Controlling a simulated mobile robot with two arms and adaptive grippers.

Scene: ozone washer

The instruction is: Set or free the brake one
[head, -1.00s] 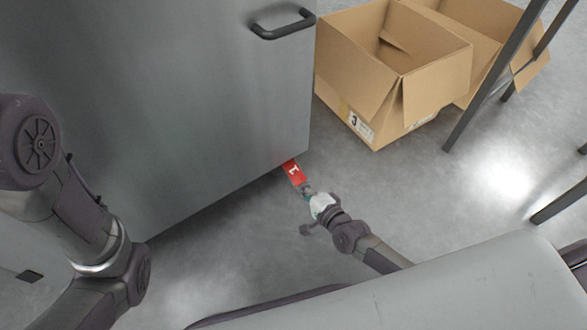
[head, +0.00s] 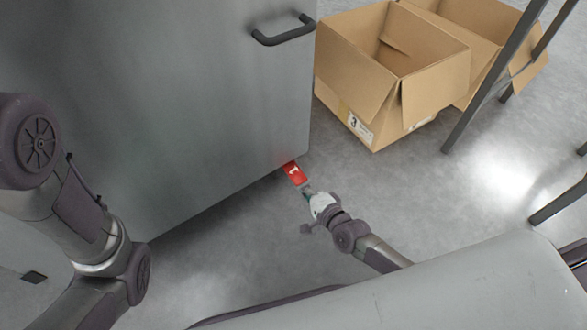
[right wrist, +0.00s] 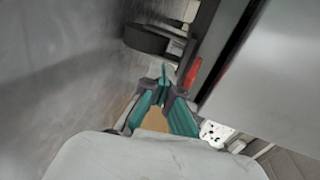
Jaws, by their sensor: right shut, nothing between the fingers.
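The brake one is a red tab marked 1 (head: 295,174), sticking out low from under the corner of the grey cabinet in the head view. It also shows as a narrow red strip in the right wrist view (right wrist: 193,73). My right gripper (head: 308,193) is just in front of the tab's outer end, low near the floor. Its teal fingers (right wrist: 164,80) are shut with nothing between them. I cannot tell whether the fingertips touch the tab. My left arm shows at the left of the head view, but its gripper is out of the picture.
The large grey cabinet (head: 190,90) with a dark handle (head: 284,31) fills the left and middle. An open cardboard box (head: 385,85) stands beyond its corner. Dark rack legs (head: 480,95) stand at the right. The floor between the tab and the rack is clear.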

